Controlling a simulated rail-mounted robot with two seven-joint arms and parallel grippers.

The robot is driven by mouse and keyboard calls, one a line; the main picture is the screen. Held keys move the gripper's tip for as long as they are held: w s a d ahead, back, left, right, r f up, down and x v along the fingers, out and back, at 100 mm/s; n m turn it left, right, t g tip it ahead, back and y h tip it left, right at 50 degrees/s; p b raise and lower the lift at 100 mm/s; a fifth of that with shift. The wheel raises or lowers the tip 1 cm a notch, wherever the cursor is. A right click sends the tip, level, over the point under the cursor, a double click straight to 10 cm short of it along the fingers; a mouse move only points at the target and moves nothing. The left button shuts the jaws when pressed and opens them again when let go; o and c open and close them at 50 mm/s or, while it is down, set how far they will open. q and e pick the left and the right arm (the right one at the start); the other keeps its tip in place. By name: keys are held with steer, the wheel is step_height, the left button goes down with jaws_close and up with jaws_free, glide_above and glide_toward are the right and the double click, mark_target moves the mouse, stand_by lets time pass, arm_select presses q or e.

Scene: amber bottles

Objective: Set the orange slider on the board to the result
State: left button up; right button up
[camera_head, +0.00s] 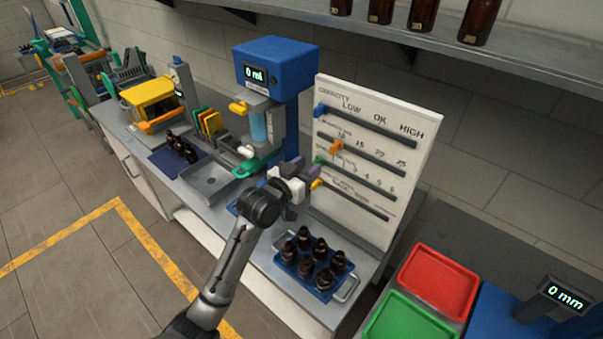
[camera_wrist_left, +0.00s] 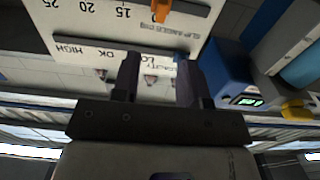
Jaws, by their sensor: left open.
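The white board (camera_head: 385,130) stands upright on the bench with several slotted rows. The orange slider (camera_head: 336,147) is near the left end of the second row, by the lowest numbers; it also shows at the top edge of the left wrist view (camera_wrist_left: 160,10), which sees the board upside down. A blue slider (camera_head: 320,111) is at the left end of the top row, under LOW. A green slider (camera_head: 319,160) is at the left of the third row. My left gripper (camera_head: 306,168) is open and empty by the board's lower left, apart from the orange slider. My right gripper is out of view.
A blue dispenser (camera_head: 272,62) reading 0 ml stands left of the board. A blue tray (camera_head: 322,292) of dark bottles lies before the board. Red (camera_head: 440,282) and green (camera_head: 408,322) trays are at right, beside a 0 mm display (camera_head: 566,295). A shelf hangs above.

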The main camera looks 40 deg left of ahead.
arm_select(q)
steer(key=shift+s, duration=1)
steer(key=s+d+f+m+g, duration=0.1)
steer(key=s+d+f+g, duration=0.4)
steer(key=s+f, duration=0.55)
steer(key=s+d+f+m+g, duration=0.1)
steer(key=s+d+f+g, duration=0.5)
steer(key=s, duration=0.7)
steer(key=s+d+f+g, duration=0.4)
steer(key=s+f, duration=0.6)
steer(key=s, duration=0.2)
step_height(320, 180, up, 16)
steer(key=p, duration=1.6)
steer(key=shift+w+d+r+t+h, duration=0.15)
steer(key=shift+w+r+t+h, duration=0.15)
steer(key=shift+w+h, duration=0.1)
